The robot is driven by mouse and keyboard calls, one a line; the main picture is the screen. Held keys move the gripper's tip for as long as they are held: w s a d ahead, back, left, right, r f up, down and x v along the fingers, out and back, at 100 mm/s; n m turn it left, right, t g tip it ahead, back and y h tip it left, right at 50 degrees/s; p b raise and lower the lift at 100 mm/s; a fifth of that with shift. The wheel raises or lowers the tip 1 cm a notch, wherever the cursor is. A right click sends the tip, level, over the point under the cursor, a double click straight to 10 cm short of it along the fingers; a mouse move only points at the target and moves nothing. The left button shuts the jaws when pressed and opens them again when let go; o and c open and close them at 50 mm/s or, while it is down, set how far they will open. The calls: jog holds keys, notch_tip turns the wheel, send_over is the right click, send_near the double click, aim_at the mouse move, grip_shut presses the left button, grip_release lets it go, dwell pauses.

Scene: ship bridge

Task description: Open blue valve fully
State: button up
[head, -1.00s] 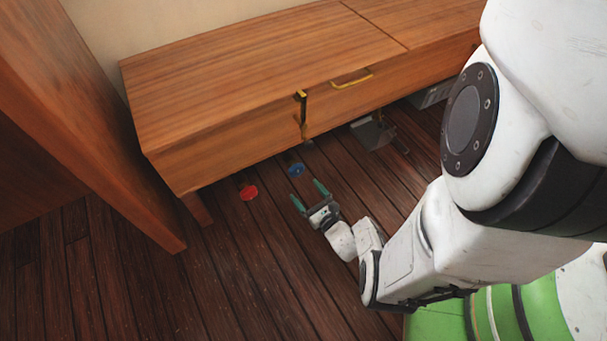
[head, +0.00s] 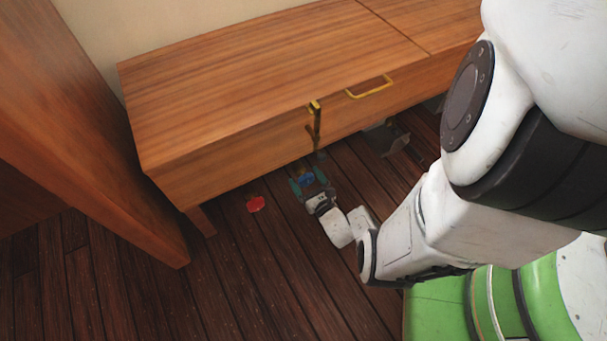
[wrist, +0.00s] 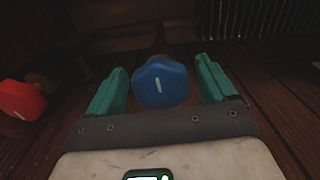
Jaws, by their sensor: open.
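A red valve (head: 255,203) is close on the left; it also shows in the wrist view (wrist: 22,99). The wooden cabinet (head: 260,90) overhangs both valves. A yellow handle (head: 370,87) is on its front. A cabinet leg (head: 201,221) stands left. The wooden floor in front is clear.

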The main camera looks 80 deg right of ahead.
jog(key=c, duration=1)
